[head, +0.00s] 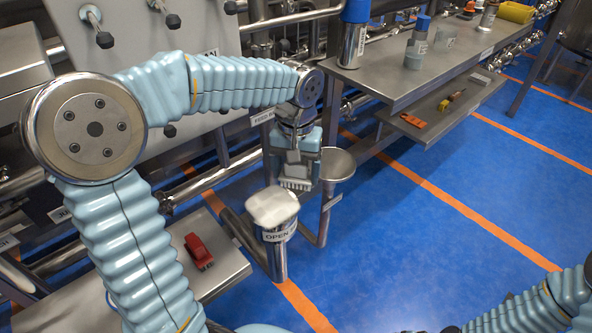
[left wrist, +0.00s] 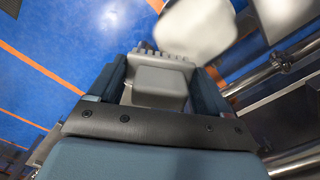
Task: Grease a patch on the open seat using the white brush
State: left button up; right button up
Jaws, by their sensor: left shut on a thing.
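My left gripper (head: 297,160) is shut on a pale grey-white brush (head: 296,182), its bristles pointing down. The brush (left wrist: 160,82) also shows between the fingers in the left wrist view. The open seat (head: 272,209) is an upright metal pipe end with a white, rounded top and a label reading OPEN. The brush hangs above the far right side of the seat, seemingly apart from it. In the left wrist view the white seat top (left wrist: 195,25) lies just beyond the bristles. My right arm shows at the lower right, its gripper out of view.
A low metal shelf (head: 225,268) with a red object (head: 198,250) is at the left. A steel bench (head: 390,75) with bottles is at the back right. Blue floor is clear at right.

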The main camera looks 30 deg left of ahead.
pick_arm(q)
jog(key=shift+r, duration=0.45)
